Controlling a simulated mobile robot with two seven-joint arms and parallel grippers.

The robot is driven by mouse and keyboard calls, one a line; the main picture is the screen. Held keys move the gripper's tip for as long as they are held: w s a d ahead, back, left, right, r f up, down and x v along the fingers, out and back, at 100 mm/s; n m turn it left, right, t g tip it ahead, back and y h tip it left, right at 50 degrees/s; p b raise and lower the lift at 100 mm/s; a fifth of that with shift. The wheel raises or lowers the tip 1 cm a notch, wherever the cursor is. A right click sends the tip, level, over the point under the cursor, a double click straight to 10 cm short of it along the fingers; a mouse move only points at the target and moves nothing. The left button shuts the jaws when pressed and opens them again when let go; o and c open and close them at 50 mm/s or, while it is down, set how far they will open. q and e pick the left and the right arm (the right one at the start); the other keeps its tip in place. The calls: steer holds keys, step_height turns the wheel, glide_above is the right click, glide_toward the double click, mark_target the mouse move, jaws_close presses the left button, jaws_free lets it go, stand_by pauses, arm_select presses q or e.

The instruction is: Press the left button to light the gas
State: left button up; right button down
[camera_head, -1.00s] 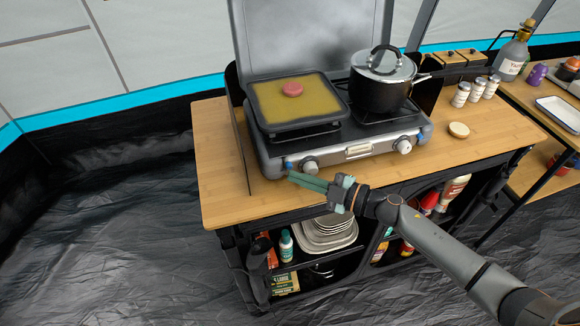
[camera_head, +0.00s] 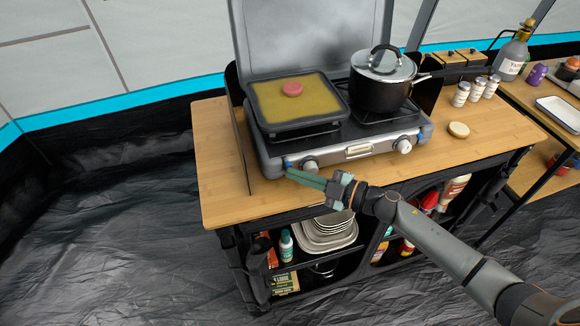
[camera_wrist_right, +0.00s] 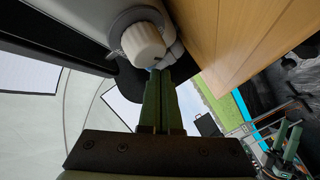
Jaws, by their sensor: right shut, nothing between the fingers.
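The two-burner camp stove (camera_head: 332,156) stands on the wooden table with its lid up. The left button is a small blue button (camera_head: 288,165) on the stove's front, left of the left white knob (camera_head: 310,165). My right gripper (camera_head: 289,172) is shut and empty, with its green fingertips right at the blue button; I cannot tell whether they touch it. In the right wrist view the closed fingers (camera_wrist_right: 160,78) end just below the white knob (camera_wrist_right: 143,42), and they mostly hide the button. My left gripper is not in view.
A square pan (camera_head: 270,122) with a pink item sits on the left burner and a lidded pot (camera_head: 381,92) on the right one. A right knob (camera_head: 403,146) is farther along. The tabletop (camera_head: 220,170) left of the stove is clear.

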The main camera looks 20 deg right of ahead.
stand_by(0.5)
steer(key=shift+s+p, duration=0.4)
steer(key=shift+s, duration=0.35)
steer(key=shift+s+p, duration=0.3)
steer(key=shift+s, duration=0.15)
steer(key=s+p, duration=0.1)
steer(key=s, duration=0.3)
steer(key=shift+d, duration=0.15)
